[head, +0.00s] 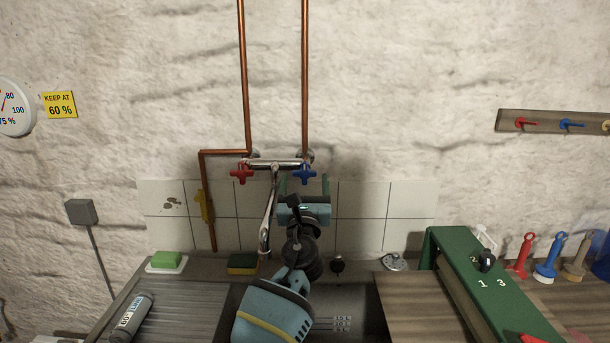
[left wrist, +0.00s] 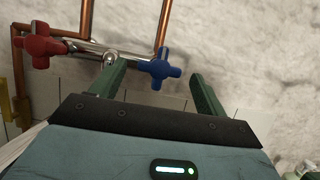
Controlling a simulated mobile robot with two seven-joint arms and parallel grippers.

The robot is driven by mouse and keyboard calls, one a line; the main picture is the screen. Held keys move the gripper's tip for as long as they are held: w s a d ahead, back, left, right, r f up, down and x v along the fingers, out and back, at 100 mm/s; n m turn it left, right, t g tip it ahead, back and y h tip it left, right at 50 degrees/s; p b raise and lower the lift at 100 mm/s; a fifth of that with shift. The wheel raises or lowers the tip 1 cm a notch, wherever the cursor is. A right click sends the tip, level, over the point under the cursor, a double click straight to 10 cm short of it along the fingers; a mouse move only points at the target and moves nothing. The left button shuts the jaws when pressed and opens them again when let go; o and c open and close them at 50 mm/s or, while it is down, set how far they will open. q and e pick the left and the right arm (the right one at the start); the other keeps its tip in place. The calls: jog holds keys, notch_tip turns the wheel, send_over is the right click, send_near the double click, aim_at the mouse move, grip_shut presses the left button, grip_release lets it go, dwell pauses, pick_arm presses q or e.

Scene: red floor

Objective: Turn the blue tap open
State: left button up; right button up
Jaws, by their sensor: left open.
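The blue tap (head: 304,174) is a cross-shaped handle on the right end of a chrome mixer (head: 275,163) on the wall. In the left wrist view the blue tap (left wrist: 159,69) shows between the two green fingers, nearer the left one. My left gripper (head: 304,183) is open, just below and in front of the blue tap; its fingers (left wrist: 158,82) point up toward it on either side. I cannot tell whether a finger touches the tap. A red tap (head: 241,173) is on the mixer's left end. My right gripper is not in view.
The chrome spout (head: 268,220) hangs down left of my left gripper. Copper pipes (head: 304,80) run up the wall. A green soap (head: 166,259) and a sponge (head: 242,263) lie on the sink's back edge. A green stand (head: 470,262) is at right.

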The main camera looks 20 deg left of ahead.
aim_at(304, 178)
pick_arm(q)
jog(key=shift+x, duration=1.05)
jog(key=shift+w+a+r, duration=0.2)
jog(key=shift+w+r, duration=0.05)
jog(key=shift+w, duration=0.35)
jog(key=c, duration=1)
jog(key=shift+b, duration=0.3)
